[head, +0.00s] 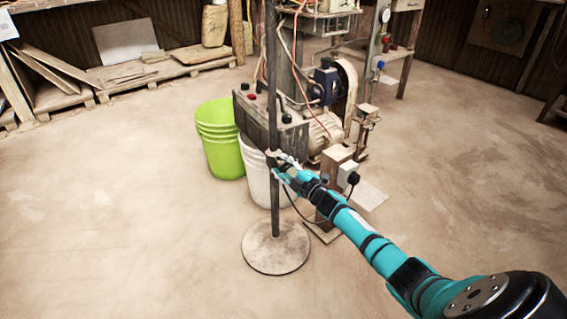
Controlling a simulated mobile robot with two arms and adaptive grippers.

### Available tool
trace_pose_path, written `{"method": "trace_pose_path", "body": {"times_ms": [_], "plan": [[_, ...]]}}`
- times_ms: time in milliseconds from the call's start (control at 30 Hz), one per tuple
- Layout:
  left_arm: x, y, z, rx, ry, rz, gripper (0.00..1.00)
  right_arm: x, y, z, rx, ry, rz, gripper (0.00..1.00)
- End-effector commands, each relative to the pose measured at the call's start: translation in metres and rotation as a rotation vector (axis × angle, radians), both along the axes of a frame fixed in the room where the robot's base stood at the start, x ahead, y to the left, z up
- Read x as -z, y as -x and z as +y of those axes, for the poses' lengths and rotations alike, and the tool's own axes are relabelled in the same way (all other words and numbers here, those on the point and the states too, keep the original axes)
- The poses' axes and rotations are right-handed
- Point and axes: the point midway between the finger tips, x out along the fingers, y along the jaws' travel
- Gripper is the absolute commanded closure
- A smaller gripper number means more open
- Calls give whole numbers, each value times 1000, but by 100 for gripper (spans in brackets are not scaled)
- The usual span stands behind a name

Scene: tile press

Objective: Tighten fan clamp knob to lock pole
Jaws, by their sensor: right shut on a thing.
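A dark upright pole (275,208) rises from a round, dusty base (262,258) on the floor and leaves the top of the head view. The fan itself is not visible. My right gripper (279,163) reaches in from the lower right and is at the pole, roughly mid-height in the picture. It is shut on a small part at the pole, where the clamp knob seems to be. The fingers largely hide this part, so its shape and how tight it is cannot be told. My left gripper is not in view.
A lime green bucket (222,150) and a white bucket (256,184) stand behind the pole. The press machine with its grey box (262,128) and motor (324,133) is close behind. A small post with a switch box (347,173) stands right. The front floor is clear.

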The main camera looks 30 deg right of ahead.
Motion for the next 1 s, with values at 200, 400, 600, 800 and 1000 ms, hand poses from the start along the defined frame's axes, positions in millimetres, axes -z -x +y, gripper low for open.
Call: {"method": "trace_pose_path", "body": {"times_ms": [200, 400, 600, 800, 1000], "plan": [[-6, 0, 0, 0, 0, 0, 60, 0, 0, -1, 3, -69, 8, 95], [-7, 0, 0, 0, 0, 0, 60, 1, 0, -1, 3, -91, 10, 95], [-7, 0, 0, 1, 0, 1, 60, 1, 0, -2, 3, -93, 10, 95], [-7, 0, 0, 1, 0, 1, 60, 1, 0, -2, 3, -93, 10, 56], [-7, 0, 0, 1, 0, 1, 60, 1, 0, -1, 1, -91, 9, 37]]}}
